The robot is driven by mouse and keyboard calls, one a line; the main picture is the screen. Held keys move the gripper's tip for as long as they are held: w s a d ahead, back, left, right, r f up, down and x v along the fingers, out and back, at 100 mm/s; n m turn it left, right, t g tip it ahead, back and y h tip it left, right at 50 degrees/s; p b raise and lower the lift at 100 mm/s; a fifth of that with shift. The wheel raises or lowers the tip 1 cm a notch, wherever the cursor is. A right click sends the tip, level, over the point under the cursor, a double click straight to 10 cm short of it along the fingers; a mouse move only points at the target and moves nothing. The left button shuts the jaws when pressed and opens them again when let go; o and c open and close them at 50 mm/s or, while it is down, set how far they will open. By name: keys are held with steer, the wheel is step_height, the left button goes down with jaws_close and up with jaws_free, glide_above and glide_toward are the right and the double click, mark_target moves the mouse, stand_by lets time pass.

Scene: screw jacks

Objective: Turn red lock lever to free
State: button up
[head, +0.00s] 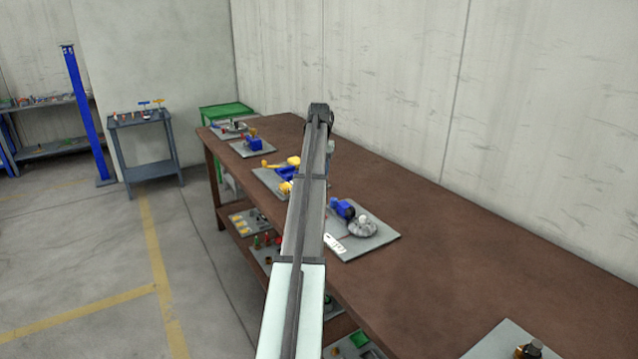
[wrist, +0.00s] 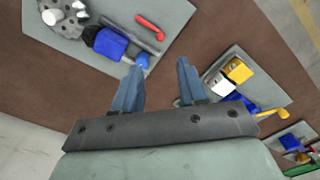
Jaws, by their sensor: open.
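In the wrist view a red lever (wrist: 150,26) lies on a grey plate (wrist: 175,20), beside a dark bar. A blue jack body (wrist: 105,42) and a grey disc (wrist: 72,26) with a white knob are on the same plate. My gripper (wrist: 160,67) is open and empty, its two fingers apart above the brown bench near the plate's edge. The red lever is apart from both fingers. In the head view the blue body (head: 343,209) and disc (head: 363,229) show right of my arm. I cannot make out the red lever there, and my arm hides the gripper.
Another plate (wrist: 270,85) with yellow and blue parts lies right of my fingers in the wrist view. More fixtures stand along the far bench (head: 450,240), with a brass-coloured part (head: 528,350) at the near right. The bench between is clear. A wall runs behind it.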

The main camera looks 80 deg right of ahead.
steer(key=shift+r, duration=0.85)
